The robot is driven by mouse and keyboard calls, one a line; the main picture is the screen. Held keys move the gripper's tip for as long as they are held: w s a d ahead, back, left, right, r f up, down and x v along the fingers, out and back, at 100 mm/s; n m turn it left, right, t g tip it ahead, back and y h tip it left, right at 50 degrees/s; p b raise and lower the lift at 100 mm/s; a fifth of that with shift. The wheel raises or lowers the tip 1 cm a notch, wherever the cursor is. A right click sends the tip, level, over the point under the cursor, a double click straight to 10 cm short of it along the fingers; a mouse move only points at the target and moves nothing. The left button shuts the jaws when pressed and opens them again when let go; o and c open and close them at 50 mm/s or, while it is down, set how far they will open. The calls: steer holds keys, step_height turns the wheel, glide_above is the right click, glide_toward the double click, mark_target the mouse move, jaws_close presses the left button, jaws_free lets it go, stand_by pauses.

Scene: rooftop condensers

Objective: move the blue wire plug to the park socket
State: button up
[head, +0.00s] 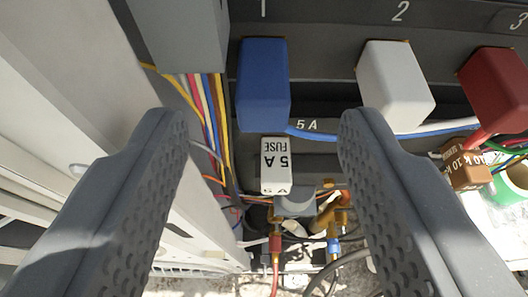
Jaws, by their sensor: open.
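The blue wire plug (264,84) sits in the dark panel under the number 1, with a blue wire (312,134) leading off to the right from its lower end. My gripper (262,122) is open, with one grey finger on each side of the picture. The blue plug lies between and beyond the fingertips, and neither finger visibly touches it. A white plug (396,86) sits under the number 2 and a dark red plug (497,88) under the number 3. I cannot identify a park socket in this view.
A white fuse labelled 5 A (276,165) stands just below the blue plug. Brass fittings (335,222) sit below. A brown block (466,170) and a green-and-white cylinder (511,184) are at right.

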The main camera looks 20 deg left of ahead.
mark_target(264, 89)
steer(key=shift+p+x, duration=0.4)
steer(key=shift+x, duration=2.3)
steer(key=shift+r, duration=0.15)
jaws_close()
